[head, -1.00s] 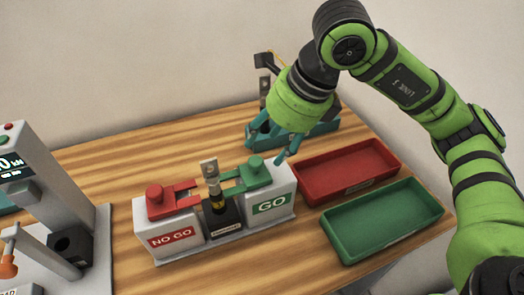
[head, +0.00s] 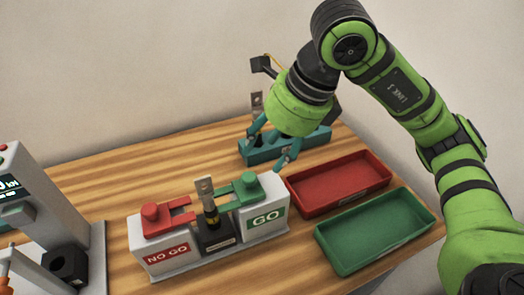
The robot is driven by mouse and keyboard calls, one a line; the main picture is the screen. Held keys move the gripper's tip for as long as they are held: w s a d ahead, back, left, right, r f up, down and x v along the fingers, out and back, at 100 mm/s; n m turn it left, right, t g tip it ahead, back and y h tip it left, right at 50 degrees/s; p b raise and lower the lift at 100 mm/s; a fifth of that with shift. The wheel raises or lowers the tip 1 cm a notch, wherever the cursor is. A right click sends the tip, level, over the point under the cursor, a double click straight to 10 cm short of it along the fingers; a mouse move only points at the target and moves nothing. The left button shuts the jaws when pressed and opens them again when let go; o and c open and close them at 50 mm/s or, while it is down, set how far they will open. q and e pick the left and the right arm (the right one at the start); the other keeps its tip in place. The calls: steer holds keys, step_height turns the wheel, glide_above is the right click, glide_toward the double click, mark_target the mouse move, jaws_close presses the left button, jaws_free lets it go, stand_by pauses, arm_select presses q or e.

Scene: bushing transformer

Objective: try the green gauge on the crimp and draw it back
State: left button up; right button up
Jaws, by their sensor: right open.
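The green gauge (head: 243,184) rests on top of the white block (head: 264,205) marked GO, its prongs pointing left toward the crimp. The crimp (head: 210,214) is on an upright lug with a flat metal tongue, standing in a dark holder (head: 216,236) between the two blocks. The red gauge (head: 165,217) lies on the NO GO block (head: 168,250). My right gripper (head: 268,153) is open and empty, above and behind the green gauge, its teal fingers spread. The left gripper is not in view.
A red tray (head: 341,202) and a green tray (head: 372,250), both empty, lie on the right. A teal rack (head: 258,150) with a metal lug (head: 257,104) stands behind my right gripper. A grey machine with a display (head: 40,205) stands at the left.

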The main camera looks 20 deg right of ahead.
mark_target(250, 177)
steer(key=p+x, duration=0.2)
steer(key=x, duration=0.7)
jaws_close()
